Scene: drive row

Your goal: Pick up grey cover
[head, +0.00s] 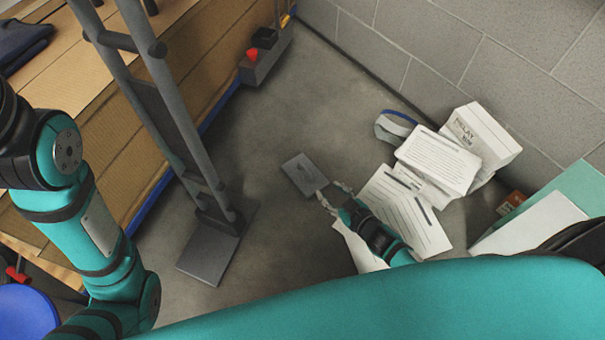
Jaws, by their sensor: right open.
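The grey cover (305,174) looks like a small flat dark grey plate with a darker mark on it. It is near the middle of the head view, over the concrete floor. My right gripper (333,194) is open, with its fingertips at the plate's lower right corner. I cannot tell whether they touch it or whether the plate rests on the floor. My left arm shows at the left edge, but its gripper is out of view.
A grey metal frame on a base plate (208,257) stands left of the cover. Printed sheets (408,218) and a white box (482,138) lie to the right, by the block wall (440,50). Cardboard-brown shelving (130,150) fills the left. Bare floor (275,130) lies beyond the cover.

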